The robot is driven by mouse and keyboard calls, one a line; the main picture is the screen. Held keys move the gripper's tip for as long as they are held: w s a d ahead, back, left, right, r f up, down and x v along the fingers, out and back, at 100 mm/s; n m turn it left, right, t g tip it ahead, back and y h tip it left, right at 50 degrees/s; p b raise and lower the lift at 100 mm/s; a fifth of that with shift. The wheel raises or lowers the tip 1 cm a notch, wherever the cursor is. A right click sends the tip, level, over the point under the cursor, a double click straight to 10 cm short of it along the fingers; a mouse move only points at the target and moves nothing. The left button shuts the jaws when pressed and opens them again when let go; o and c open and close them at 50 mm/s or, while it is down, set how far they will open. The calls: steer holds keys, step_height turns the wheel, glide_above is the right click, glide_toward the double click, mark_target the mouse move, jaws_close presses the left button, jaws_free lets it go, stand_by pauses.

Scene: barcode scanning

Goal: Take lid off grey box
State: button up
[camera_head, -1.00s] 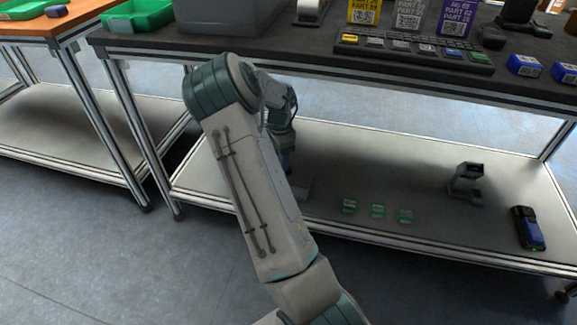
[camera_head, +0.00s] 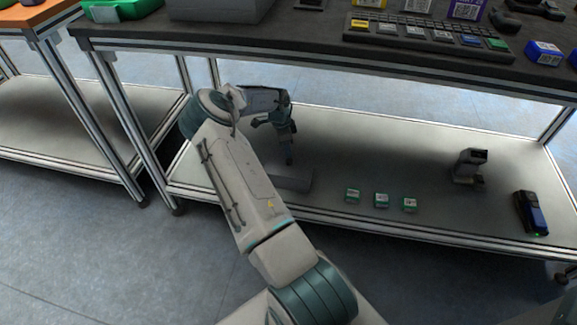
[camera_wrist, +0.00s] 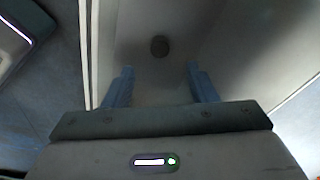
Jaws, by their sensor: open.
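A low grey box (camera_head: 296,181) sits on the lower shelf, partly hidden behind my arm. My gripper (camera_head: 289,160) points down just above it. In the wrist view, a dark round knob (camera_wrist: 159,46) stands on a pale grey surface, which looks like the lid (camera_wrist: 165,18). I cannot make out the lid's seam. My gripper (camera_wrist: 162,86) is open, with its blue-grey fingers on either side of the view and nothing between the tips. The knob appears just beyond the fingertips. I cannot tell whether the fingers touch the lid.
Several small items share the lower shelf (camera_head: 335,150): green-and-white boxes (camera_head: 381,200), a grey stand (camera_head: 468,167) and a blue-black scanner (camera_head: 532,212). The dark tabletop (camera_head: 300,28) overhangs my gripper. Another grey container (camera_head: 220,10) stands on it. The shelf's middle is clear.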

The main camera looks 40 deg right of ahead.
mark_target(289, 159)
steer(key=f, duration=0.2)
steer(key=f+b, duration=0.1)
steer(key=f, duration=0.1)
steer(key=f+b, duration=0.1)
steer(key=f, duration=0.2)
steer(key=shift+s+d, duration=0.25)
steer(key=shift+d, duration=0.15)
steer(key=c, duration=1.1)
